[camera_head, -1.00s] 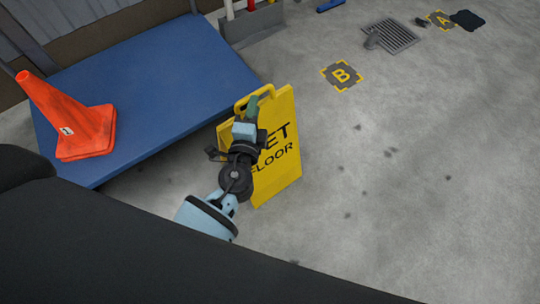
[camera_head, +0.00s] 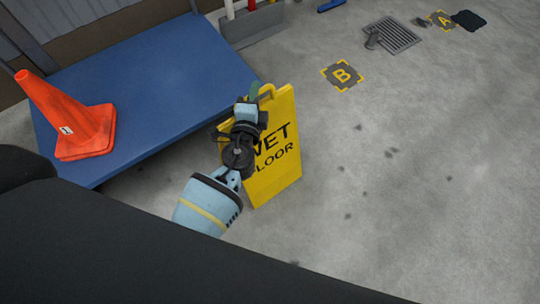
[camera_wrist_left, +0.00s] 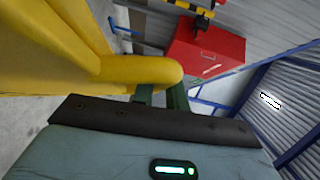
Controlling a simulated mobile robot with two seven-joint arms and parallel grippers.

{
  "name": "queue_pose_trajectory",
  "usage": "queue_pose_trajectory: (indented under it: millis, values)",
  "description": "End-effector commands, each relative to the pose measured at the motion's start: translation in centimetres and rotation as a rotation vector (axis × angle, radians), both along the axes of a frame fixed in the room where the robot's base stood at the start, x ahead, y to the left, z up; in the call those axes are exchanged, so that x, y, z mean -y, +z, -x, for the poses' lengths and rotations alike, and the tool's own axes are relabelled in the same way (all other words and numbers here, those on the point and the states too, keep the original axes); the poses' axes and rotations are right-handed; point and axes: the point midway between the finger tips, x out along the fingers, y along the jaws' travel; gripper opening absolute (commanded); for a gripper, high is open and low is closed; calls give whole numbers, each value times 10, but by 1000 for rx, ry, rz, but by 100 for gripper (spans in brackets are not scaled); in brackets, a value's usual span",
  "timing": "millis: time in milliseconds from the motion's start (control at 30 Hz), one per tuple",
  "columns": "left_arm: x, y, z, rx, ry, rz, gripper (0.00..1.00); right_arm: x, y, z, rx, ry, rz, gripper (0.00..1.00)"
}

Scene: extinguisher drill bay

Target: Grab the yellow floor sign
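The yellow floor sign (camera_head: 275,170) stands upright on the concrete floor, with black lettering on its face and a handle loop at its top. My left gripper (camera_head: 252,94) is at the upper left of the sign, beside the handle, and my arm covers part of the sign's left side. In the left wrist view the yellow handle (camera_wrist_left: 140,70) crosses in front of the two green fingers (camera_wrist_left: 162,95) and hides their tips. A narrow gap shows between the fingers. I cannot tell whether they grip the handle. My right gripper is not in view.
A blue platform (camera_head: 150,90) lies behind and left of the sign, with an orange cone (camera_head: 80,125) on it. Floor mark B (camera_head: 342,75) and a drain grate (camera_head: 393,35) are further back. A red cabinet (camera_wrist_left: 205,48) shows in the wrist view. The floor at right is clear.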

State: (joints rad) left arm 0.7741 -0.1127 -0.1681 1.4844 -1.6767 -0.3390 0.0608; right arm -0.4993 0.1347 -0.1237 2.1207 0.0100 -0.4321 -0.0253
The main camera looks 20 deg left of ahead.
Motion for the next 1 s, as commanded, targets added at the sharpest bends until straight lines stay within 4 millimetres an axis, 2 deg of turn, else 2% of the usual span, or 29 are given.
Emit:
queue_pose_trajectory:
  millis: [500, 1000]
  values:
    - [0, 0, 0, 0, 0, 0, 0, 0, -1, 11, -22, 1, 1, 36]
    - [0, 0, 0, -1, 0, 0, 0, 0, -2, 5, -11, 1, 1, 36]
